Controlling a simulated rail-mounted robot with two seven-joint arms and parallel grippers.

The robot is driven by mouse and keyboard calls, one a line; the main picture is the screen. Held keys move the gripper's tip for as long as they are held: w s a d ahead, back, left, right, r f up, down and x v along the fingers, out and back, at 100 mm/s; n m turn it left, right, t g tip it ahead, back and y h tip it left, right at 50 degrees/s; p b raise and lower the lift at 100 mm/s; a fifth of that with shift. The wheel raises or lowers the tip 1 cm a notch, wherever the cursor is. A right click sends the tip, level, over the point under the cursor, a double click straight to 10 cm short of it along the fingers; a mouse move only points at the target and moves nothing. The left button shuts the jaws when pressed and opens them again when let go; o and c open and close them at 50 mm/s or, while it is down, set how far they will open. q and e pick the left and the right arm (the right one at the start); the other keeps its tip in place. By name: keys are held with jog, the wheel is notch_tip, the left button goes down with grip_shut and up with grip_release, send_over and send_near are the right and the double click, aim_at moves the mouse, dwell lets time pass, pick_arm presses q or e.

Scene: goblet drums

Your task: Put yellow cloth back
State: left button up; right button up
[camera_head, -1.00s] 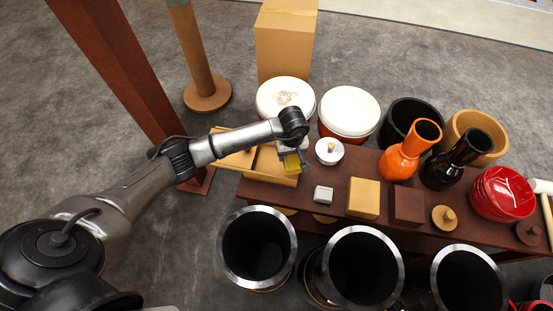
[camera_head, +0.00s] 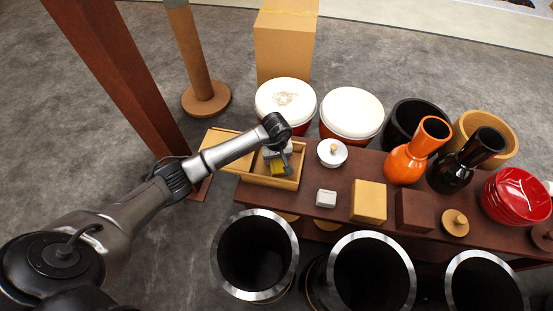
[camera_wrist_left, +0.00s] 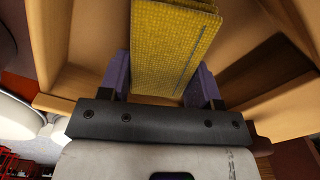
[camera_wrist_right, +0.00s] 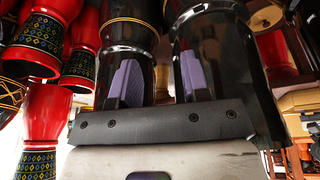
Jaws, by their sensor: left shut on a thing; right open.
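The yellow cloth (camera_head: 278,167) is a small folded block held in my left gripper (camera_head: 280,160). In the left wrist view the cloth (camera_wrist_left: 172,45) stands between the two purple fingers of the left gripper (camera_wrist_left: 160,80), which is shut on it. The cloth is over or inside the open wooden box (camera_head: 298,172) at the left end of the dark red table; I cannot tell whether it touches the bottom. My right gripper (camera_wrist_right: 160,80) is open, with dark drum bodies beyond its fingers; it is out of the head view.
A wooden lid or panel (camera_head: 221,150) lies left of the box. A white lidded pot (camera_head: 331,153), a small white box (camera_head: 326,197) and a yellow block (camera_head: 369,201) stand to its right. White-topped drums (camera_head: 286,98) stand behind, black open drums (camera_head: 254,255) in front.

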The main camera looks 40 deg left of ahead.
pick_arm(q)
jog(key=shift+r, duration=0.1)
jog(key=shift+w+a, duration=0.1)
jog(key=shift+f, duration=0.2)
jog(key=o, duration=0.9)
jog(key=shift+r, duration=0.1)
jog(key=shift+r, duration=0.4)
jog(key=shift+r+p, duration=2.8)
jog(key=shift+r, duration=2.9)
